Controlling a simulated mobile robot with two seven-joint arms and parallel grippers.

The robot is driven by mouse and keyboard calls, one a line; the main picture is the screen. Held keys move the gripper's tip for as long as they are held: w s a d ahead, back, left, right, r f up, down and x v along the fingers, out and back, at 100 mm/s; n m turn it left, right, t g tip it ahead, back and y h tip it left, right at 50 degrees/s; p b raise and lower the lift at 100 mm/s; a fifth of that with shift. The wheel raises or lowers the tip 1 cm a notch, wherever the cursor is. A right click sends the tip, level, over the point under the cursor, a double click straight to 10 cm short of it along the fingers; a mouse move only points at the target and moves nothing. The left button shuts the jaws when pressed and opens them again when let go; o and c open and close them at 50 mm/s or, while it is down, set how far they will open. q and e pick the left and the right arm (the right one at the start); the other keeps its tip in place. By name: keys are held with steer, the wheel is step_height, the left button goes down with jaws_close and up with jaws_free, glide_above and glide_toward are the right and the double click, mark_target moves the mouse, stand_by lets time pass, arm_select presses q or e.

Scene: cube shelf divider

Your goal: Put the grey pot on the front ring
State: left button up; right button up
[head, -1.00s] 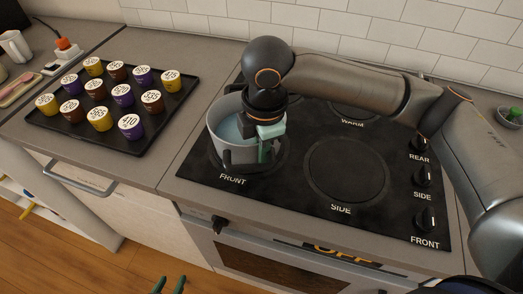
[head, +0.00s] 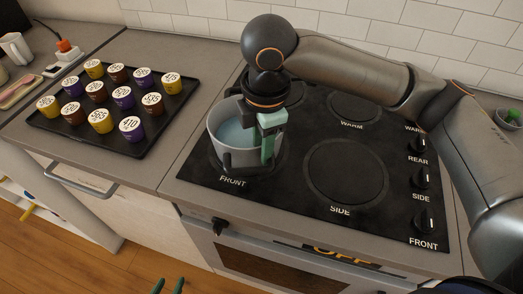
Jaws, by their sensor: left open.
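The grey pot (head: 232,158) stands upright over the ring by the FRONT label (head: 232,182), at the left front of the black cooktop. Its inside looks pale blue. The pot covers most of the front ring (head: 272,160), so I cannot tell how well it is centred. My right gripper (head: 267,150) points down at the pot's right side, with a green finger in front of the wall. The hand hides that part of the rim, and I cannot see whether the fingers grip anything. My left gripper (head: 168,286) is open and empty at the bottom edge, apart from the pot.
The side ring (head: 345,172) is bare. A black tray (head: 150,147) of several coloured cups lies on the left counter. My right arm crosses above the cooktop's back.

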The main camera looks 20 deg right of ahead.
step_height(320, 180, up, 9)
steer(key=p, duration=0.1)
steer(key=shift+s+f, duration=0.15)
steer(key=shift+s, duration=0.25)
